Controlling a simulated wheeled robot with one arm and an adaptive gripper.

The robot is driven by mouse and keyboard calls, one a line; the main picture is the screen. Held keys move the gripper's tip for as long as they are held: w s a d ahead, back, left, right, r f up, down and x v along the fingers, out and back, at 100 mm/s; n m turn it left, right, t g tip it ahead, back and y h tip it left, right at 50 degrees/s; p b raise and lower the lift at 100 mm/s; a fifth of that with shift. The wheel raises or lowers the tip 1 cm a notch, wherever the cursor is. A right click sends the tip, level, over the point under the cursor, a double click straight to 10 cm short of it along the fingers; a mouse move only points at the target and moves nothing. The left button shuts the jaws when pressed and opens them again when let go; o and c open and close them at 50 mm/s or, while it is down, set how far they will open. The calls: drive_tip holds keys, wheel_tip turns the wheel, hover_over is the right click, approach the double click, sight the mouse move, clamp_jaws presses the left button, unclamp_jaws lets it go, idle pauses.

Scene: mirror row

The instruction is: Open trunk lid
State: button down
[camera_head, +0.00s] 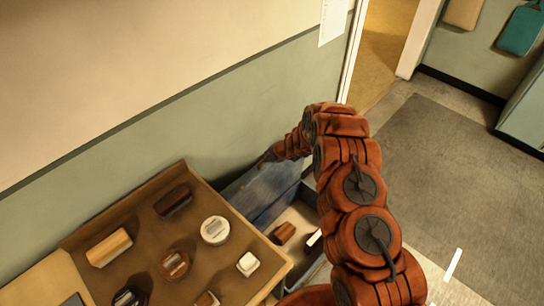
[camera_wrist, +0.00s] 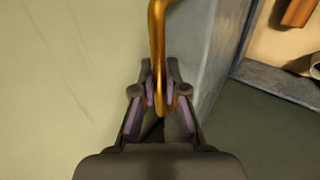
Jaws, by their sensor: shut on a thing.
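The trunk (camera_head: 311,193) stands on the floor by the wall, partly hidden by my arm and the tray in the head view. Its blue-grey lid (camera_head: 262,190) is raised, and the inside shows. In the wrist view the lid (camera_wrist: 216,50) is seen close to edge-on, with the trunk's rim (camera_wrist: 275,88) to its right. A curved brass handle (camera_wrist: 157,45) comes down between the fingers of my gripper (camera_wrist: 159,95), which is shut on it. In the head view my gripper (camera_head: 268,156) is small and dark beside the lid's upper edge.
A brown tray (camera_head: 140,205) with several brushes and tins fills the lower left. A brown block (camera_head: 284,232) and a white-ended item (camera_head: 315,238) lie in the trunk. The green wall (camera_head: 130,170) is close behind the lid. Open floor (camera_head: 450,165) lies right.

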drive_tip(key=c, duration=1.2)
unclamp_jaws()
drive_tip(key=shift+d, duration=0.1)
drive_tip(key=v, duration=1.2)
drive_tip(key=shift+r, duration=0.1)
